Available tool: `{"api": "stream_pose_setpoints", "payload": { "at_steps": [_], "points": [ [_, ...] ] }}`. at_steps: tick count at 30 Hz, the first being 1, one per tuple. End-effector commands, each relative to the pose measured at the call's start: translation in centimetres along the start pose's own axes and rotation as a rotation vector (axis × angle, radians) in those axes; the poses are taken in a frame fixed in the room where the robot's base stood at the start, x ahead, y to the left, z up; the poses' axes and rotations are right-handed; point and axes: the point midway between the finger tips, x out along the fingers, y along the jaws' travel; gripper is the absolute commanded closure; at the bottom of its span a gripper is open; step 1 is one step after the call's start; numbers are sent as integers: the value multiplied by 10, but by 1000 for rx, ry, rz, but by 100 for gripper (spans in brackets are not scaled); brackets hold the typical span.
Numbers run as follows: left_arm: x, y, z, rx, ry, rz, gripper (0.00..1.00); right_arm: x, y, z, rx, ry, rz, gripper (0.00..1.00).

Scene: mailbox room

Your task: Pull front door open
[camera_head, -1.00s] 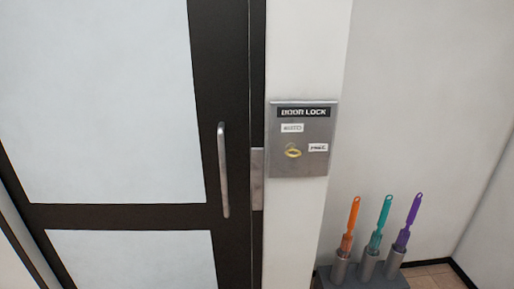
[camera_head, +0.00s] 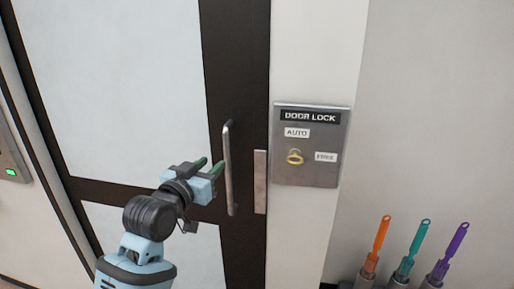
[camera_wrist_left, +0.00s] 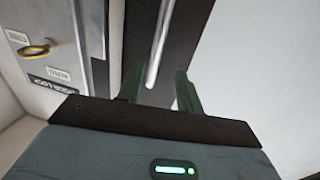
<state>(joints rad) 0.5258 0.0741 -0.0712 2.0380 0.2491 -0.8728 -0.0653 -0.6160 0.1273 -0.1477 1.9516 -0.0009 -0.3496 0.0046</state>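The front door (camera_head: 120,90) has pale panels in a dark frame and appears closed. Its upright metal bar handle (camera_head: 228,170) is on the dark frame near the right edge. My left gripper (camera_head: 210,165) is just left of the handle, with its two green fingers spread and empty. In the left wrist view, the handle (camera_wrist_left: 160,45) appears beyond the fingertips and lines up with the gap between the fingers (camera_wrist_left: 160,85). I cannot tell whether a finger touches it. My right gripper is not in view.
A metal door lock panel (camera_head: 320,172) with a yellow knob (camera_head: 295,157) and AUTO and FREE labels is on the wall right of the door. Orange, teal and purple brushes (camera_head: 415,248) stand in holders at lower right. A panel with a green light (camera_head: 11,172) is at left.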

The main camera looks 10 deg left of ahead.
Motion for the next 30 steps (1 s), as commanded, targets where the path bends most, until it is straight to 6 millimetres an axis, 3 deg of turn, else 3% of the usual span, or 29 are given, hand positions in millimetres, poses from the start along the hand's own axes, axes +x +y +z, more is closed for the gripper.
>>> {"api": "stream_pose_setpoints", "payload": {
  "at_steps": [3, 12, 24, 30],
  "points": [
    [1, 0, -11, 2, 13, 3, 64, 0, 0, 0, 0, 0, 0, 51],
    [6, 0, -12, 1, 14, 4, 64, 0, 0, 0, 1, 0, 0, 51],
    [57, 1, -14, 1, 15, 4, 64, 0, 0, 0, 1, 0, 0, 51],
    [74, 1, -15, 2, 16, 4, 64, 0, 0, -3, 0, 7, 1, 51]
  ]
}}
